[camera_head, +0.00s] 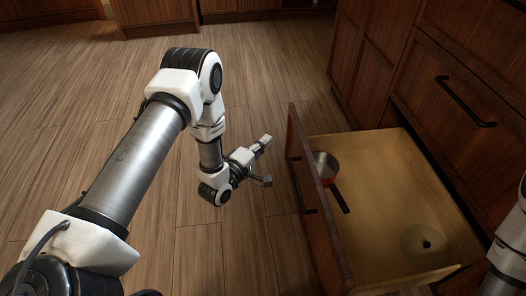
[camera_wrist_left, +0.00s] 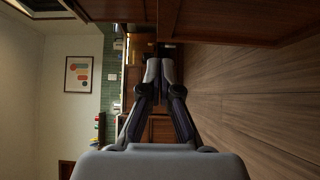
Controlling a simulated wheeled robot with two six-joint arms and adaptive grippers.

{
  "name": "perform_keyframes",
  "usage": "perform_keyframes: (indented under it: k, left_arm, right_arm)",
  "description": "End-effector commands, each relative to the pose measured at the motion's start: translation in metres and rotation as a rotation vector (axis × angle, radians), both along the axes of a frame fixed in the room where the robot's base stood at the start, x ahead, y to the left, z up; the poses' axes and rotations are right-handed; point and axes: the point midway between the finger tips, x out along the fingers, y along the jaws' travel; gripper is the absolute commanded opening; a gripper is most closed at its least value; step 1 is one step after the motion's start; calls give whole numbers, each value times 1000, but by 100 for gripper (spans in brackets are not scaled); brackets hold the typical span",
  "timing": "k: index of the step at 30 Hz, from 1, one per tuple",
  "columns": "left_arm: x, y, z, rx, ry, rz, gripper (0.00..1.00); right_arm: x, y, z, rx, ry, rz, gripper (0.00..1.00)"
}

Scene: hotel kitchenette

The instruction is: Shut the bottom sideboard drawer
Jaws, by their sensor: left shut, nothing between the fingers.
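The bottom sideboard drawer (camera_head: 385,165) stands pulled out in the head view, with a pale wooden inside. Its brown front panel (camera_head: 312,215) faces left and carries a dark bar handle (camera_head: 303,186). My left gripper (camera_head: 267,140) is shut and empty, a little to the left of the drawer front in the picture, apart from it. In the left wrist view its fingertips (camera_wrist_left: 158,70) meet, with brown wood panels above and to the right. My right gripper is not in view; only part of my right arm shows at the right edge of the head view.
A closed upper drawer (camera_head: 455,90) sits above. The wooden floor (camera_head: 110,150) at left is clear.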

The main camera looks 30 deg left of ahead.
Motion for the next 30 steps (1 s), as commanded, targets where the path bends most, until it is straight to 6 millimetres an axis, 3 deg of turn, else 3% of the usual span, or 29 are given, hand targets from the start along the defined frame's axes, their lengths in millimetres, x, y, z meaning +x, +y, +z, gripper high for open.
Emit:
perform_keyframes:
  k: [1, 7, 12, 18, 30]
  left_arm:
    - [12, -3, -4, 2, -5, -3, 0]
    - [55, -11, -4, 1, -5, -2, 0]
    - [71, -35, -4, 2, -2, -4, 0]
    - [77, -44, -1, 0, 1, -1, 0]
    - [78, -43, 0, 0, 1, 0, 0]
  right_arm:
    - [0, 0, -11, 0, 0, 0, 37]
    - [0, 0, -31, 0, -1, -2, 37]
    - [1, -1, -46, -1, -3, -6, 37]
    - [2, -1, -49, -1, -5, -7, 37]
    - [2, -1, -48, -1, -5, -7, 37]
